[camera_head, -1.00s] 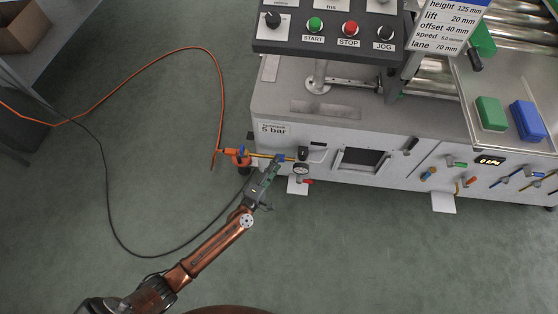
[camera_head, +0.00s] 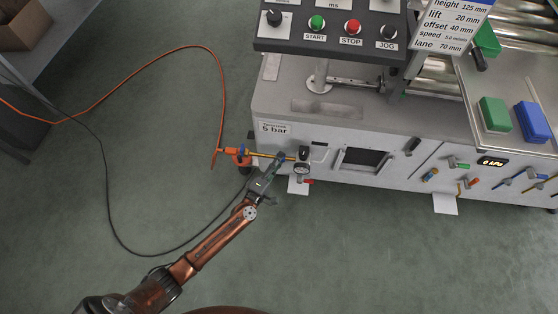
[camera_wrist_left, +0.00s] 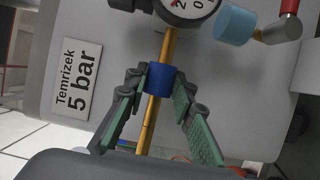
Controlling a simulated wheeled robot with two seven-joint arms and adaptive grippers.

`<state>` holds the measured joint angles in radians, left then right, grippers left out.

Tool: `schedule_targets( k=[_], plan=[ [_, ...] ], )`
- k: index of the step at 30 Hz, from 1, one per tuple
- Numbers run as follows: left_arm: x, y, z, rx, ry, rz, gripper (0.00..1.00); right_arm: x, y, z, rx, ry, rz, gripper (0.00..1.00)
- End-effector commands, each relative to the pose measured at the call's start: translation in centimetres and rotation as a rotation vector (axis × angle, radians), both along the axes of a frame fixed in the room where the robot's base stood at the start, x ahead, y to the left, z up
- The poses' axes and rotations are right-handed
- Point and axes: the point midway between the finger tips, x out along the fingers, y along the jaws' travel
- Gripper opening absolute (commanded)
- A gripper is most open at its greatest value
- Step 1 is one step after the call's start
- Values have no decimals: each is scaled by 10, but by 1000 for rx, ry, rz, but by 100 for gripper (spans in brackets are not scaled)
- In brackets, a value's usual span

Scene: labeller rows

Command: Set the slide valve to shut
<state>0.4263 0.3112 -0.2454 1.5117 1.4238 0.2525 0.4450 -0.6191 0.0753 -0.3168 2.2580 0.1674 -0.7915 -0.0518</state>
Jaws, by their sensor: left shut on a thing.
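The slide valve shows in the left wrist view as a blue sleeve (camera_wrist_left: 160,80) around a thin brass pipe (camera_wrist_left: 167,48). My left gripper (camera_wrist_left: 158,84) has its green-padded fingers on both sides of the sleeve and is shut on it. In the head view my left gripper (camera_head: 279,160) is at the brass pipe (camera_head: 259,155), between the orange fitting on the left and the gauge on the right. There the gripper partly hides the sleeve. I cannot read the valve's set position. My right gripper is not in view.
A round gauge (camera_head: 301,169) sits at the pipe's right end, below the "5 bar" label (camera_head: 274,128). An orange hose (camera_head: 222,95) and a dark cable (camera_head: 107,200) lie on the floor. The machine front (camera_head: 325,160) is close behind the gripper. Open floor lies before it.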

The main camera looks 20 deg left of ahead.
Motion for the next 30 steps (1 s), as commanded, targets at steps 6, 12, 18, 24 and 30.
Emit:
schedule_targets(
  k=[6, 12, 18, 24, 30],
  plan=[
    [0, 0, -1, 0, 1, 0, 0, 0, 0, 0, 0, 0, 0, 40],
    [0, 0, -1, 0, 1, 0, 0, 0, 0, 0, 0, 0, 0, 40],
    [-3, 9, -2, 2, 2, 1, 0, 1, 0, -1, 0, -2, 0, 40],
    [-9, 28, -1, 1, 2, 1, 0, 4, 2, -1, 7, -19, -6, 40],
    [-9, 31, -1, 1, 2, 5, 0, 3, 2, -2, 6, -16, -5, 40]
  ],
)
